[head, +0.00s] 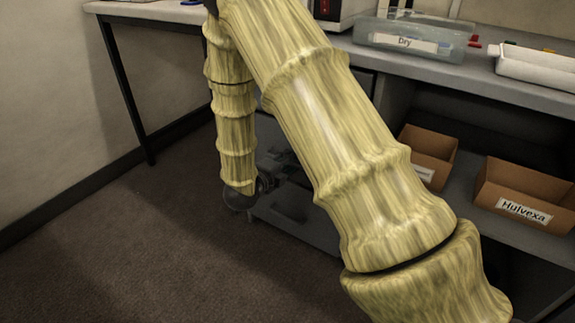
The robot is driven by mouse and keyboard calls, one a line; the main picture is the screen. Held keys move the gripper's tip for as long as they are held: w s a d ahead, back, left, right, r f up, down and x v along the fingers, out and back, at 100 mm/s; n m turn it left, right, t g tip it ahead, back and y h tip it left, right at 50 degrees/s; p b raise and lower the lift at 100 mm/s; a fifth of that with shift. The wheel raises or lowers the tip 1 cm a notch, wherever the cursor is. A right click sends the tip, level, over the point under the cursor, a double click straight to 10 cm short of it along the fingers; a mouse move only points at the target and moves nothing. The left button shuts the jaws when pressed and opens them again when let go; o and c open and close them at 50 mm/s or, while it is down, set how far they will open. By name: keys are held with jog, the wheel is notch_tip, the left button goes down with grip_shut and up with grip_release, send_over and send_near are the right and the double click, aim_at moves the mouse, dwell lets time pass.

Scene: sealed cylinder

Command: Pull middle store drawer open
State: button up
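My bamboo-textured arm crosses the middle of the view and hides most of the store drawers. My gripper (283,165) is the dark, jointed shape low beside the end of the arm, partly behind the arm links. Its fingers are too dark and small to tell open from shut. A grey drawer-like part (292,212) shows just below the gripper, jutting out over the floor under the bench. I cannot tell which drawer it is, or whether the gripper touches a handle. The middle drawer's front and handle cannot be made out.
A grey bench (505,86) runs along the right, bearing a clear tub (412,42) labelled Dry and a white tray (535,68). Cardboard bins (480,190) (430,145) sit on the shelf below. A desk (150,10) with dark legs stands at the back left. The carpet (120,240) is clear at left.

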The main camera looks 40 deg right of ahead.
grip_shut()
dwell(0.3)
